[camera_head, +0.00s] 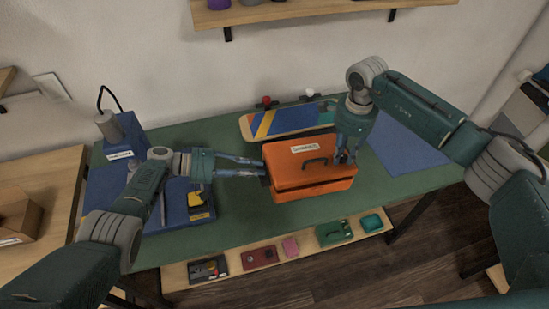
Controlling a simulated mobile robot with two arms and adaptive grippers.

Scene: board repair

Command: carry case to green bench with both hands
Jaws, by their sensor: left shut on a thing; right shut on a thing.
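The orange case (313,179) is at the middle of the green bench (234,219), upright, with a dark handle and a white label on its lid. I cannot tell whether it rests on the bench top or is held just above it. My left gripper (262,169) is shut on the case's left side. My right gripper (346,157) comes down from above and is shut on the case near its right end. My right fingers hide part of the case's lid there.
A skateboard (287,121) lies behind the case. A blue mat (405,142) covers the bench's right part. A blue stand with tools (121,150) fills the left end. A low wooden shelf (222,260) at the front holds several small items. Bare green top shows left of the case.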

